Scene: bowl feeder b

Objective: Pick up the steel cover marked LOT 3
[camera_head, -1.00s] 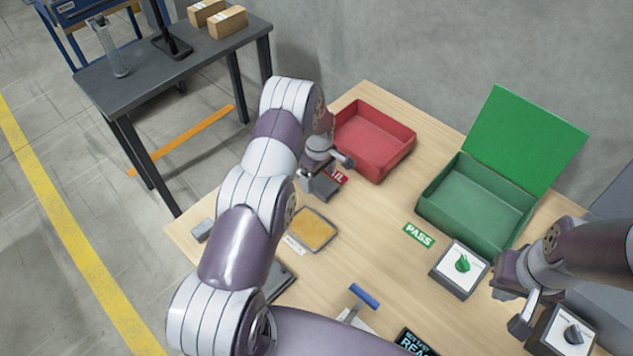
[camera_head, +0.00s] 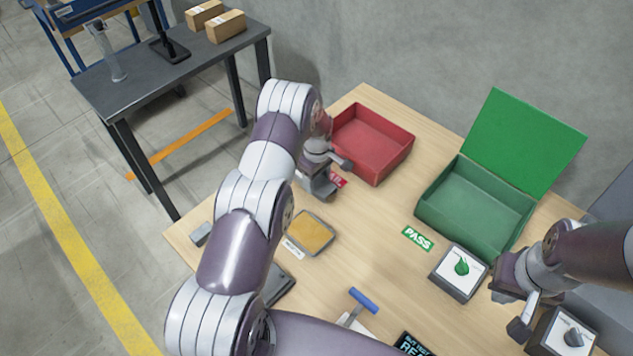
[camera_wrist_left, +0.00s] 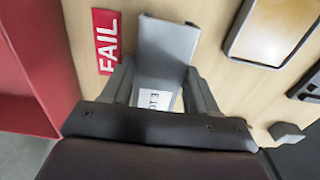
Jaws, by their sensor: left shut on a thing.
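The steel cover (camera_wrist_left: 168,42) is a grey folded metal piece with a white label (camera_wrist_left: 158,98) reading LOT 3, partly hidden by my gripper. My left gripper (camera_wrist_left: 158,72) is shut on it, with one finger on each side. In the head view the cover (camera_head: 323,190) shows below my left gripper (camera_head: 322,176), beside the red FAIL label (camera_head: 338,181). I cannot tell whether it is clear of the table. My right gripper (camera_head: 525,312) is at the right, near the control boxes; its finger gap is unclear.
A red bin (camera_head: 378,165) stands behind the left gripper. An open green box (camera_head: 447,212) is at the right, with a PASS label (camera_head: 417,238) before it. A tan-filled tray (camera_head: 310,234) and a blue-handled tool (camera_head: 363,300) lie nearer. The table's middle is clear.

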